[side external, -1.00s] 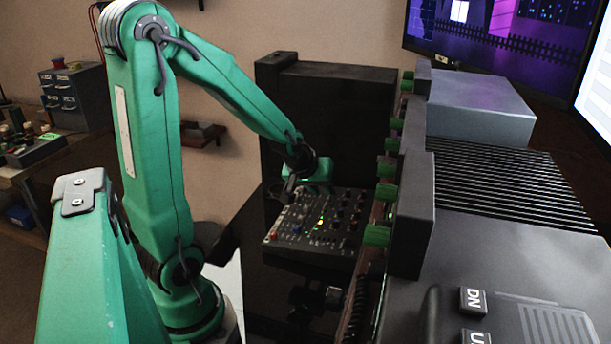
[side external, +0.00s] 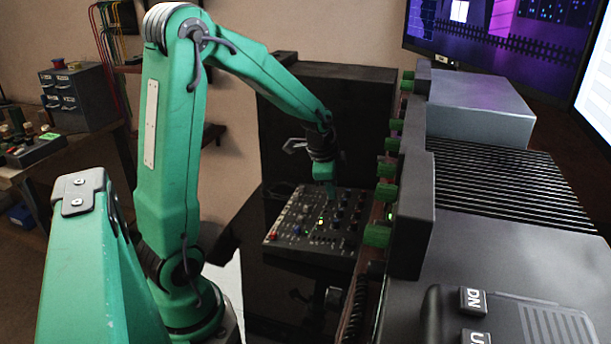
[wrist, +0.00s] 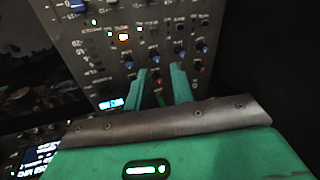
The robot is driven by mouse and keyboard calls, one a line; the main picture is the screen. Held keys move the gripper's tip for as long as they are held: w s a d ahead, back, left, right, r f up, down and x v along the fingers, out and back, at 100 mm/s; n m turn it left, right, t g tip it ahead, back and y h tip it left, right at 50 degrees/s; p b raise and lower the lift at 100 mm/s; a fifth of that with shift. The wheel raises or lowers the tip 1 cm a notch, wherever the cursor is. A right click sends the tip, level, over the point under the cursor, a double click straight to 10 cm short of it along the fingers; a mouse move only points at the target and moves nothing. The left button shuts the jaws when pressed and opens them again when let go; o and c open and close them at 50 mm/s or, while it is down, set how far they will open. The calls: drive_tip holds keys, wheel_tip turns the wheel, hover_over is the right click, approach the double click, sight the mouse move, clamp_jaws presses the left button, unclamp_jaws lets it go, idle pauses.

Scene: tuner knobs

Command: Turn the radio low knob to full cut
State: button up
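The mixer panel (side external: 290,222) lies on a dark stand, with rows of small knobs. Its labels are too small to tell which is the radio low knob. In the wrist view there is a row of blue-capped knobs (wrist: 155,60) and a row of reddish knobs (wrist: 158,76) nearer to me. My gripper (side external: 330,197) points down over the panel's middle right. In the wrist view its two green fingers (wrist: 162,72) stand apart, with a reddish knob showing between their tips. I cannot tell whether they touch it.
Grey units with green knobs (side external: 388,191) stand to the right of the panel, close to my gripper. A tall black cabinet (side external: 345,100) rises behind.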

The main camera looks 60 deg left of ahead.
sight(340, 209)
drive_tip(key=m, duration=0.3)
drive_tip(key=w+m+g, duration=0.1)
drive_tip(key=m, duration=0.6)
drive_tip(key=shift+w+d+r+m+g+h, duration=0.1)
drive_tip(key=shift+w+r+m+g+h, duration=0.2)
drive_tip(key=shift+g, duration=0.1)
drive_tip(key=shift+f, duration=0.15)
drive_tip(key=shift+w+f, duration=0.15)
drive_tip(key=shift+f, duration=1.1)
drive_tip(key=shift+w+f, duration=0.2)
drive_tip(key=shift+f, duration=1.1)
drive_tip(key=shift+w+f, duration=0.15)
drive_tip(key=shift+f, duration=1.1)
drive_tip(key=shift+c, duration=0.2)
clamp_jaws()
